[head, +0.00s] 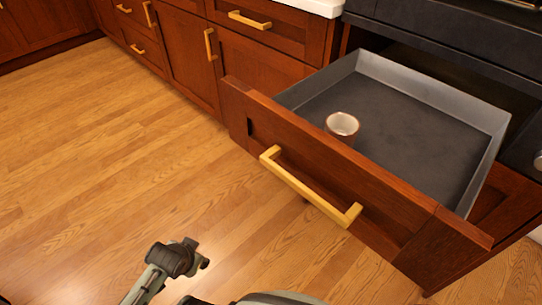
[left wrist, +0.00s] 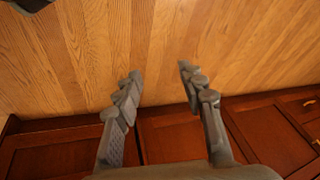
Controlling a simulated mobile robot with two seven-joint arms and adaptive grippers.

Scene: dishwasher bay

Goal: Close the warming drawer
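The warming drawer (head: 430,135) stands pulled out below the black oven in the head view. It has a dark grey metal tray and a reddish wood front (head: 340,170) with a brass bar handle (head: 308,189). A white-and-brown cup (head: 342,124) stands inside, close behind the front. My left gripper (left wrist: 160,77) is open in the left wrist view, with two grey fingers apart and only floor between their tips. In the head view, a grey part of mine shows at the bottom, in front of the drawer and apart from it. My right gripper is in neither view.
Wood cabinets (head: 270,65) with brass handles run along the left of the drawer, under a white countertop (head: 310,5). The black oven (head: 450,40) is above it. The wooden floor (head: 110,150) in front is clear. Cabinet fronts (left wrist: 170,138) also show in the left wrist view.

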